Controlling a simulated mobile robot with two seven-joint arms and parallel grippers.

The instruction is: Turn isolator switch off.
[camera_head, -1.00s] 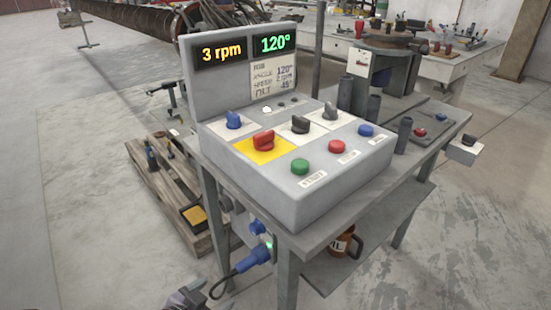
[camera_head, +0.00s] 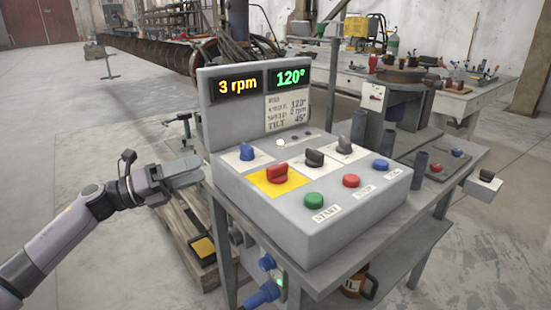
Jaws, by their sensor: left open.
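The isolator switch looks to be the red rotary knob on a yellow plate (camera_head: 277,175), on the sloped top of the grey control box (camera_head: 330,228). The displays above read "3 rpm" and "120°". My left gripper (camera_head: 196,166) is raised at the left side of the box, beside its edge and apart from the red knob. It is open and nothing shows in it; the gap between its fingers is hard to make out. My right gripper is not in view.
Blue (camera_head: 247,152) and black knobs (camera_head: 314,158) sit behind the red one. Green (camera_head: 313,200), red (camera_head: 351,181) and blue buttons (camera_head: 380,165) line the front. The box stands on a grey metal table (camera_head: 400,245). A wooden pallet (camera_head: 190,250) lies on the floor at left.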

